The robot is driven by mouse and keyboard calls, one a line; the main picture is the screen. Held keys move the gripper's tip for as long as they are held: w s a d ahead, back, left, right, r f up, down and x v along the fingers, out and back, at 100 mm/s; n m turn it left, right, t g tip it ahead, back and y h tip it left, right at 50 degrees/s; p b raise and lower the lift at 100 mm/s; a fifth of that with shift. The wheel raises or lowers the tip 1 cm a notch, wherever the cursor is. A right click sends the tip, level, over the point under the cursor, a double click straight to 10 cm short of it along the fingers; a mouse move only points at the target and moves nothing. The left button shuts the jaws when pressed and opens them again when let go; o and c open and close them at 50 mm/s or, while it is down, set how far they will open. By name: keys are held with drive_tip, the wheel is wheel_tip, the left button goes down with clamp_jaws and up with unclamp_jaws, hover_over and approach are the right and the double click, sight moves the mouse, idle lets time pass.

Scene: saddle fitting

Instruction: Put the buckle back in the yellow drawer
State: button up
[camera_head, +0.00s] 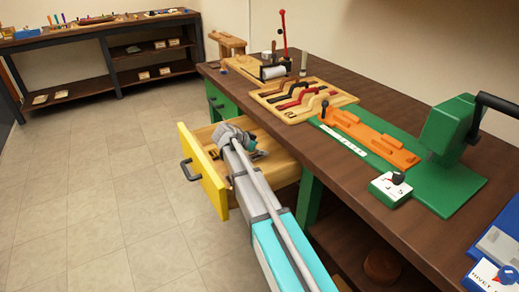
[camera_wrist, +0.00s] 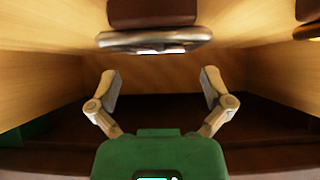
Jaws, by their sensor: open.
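The yellow drawer (camera_head: 203,172) is pulled out from under the workbench. My gripper (camera_head: 230,134) is in or just over the drawer, in its front part. In the wrist view my gripper (camera_wrist: 160,76) has its two fingers spread apart with nothing between them. Beyond the fingertips is a curved silver metal piece with a brown part (camera_wrist: 153,40); it may be the buckle, but I cannot be sure. It looks apart from the fingers. Pale wooden drawer walls (camera_wrist: 40,80) stand on both sides. My arm hides part of the drawer in the head view.
Small dark items (camera_head: 256,153) lie in the drawer beside my gripper. A brass-coloured piece (camera_wrist: 309,31) shows at the wrist view's upper right. The workbench (camera_head: 345,185) bears a wooden tool rack (camera_head: 300,98) and a green press (camera_head: 448,130). The floor (camera_head: 110,190) at left is clear.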

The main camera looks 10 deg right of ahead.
drive_tip(key=shift+r+p, duration=0.45)
drive_tip(key=shift+r, duration=0.2)
drive_tip(key=shift+p+v, duration=2.1)
drive_tip(key=shift+v, duration=1.5)
drive_tip(key=shift+a+f, duration=0.15)
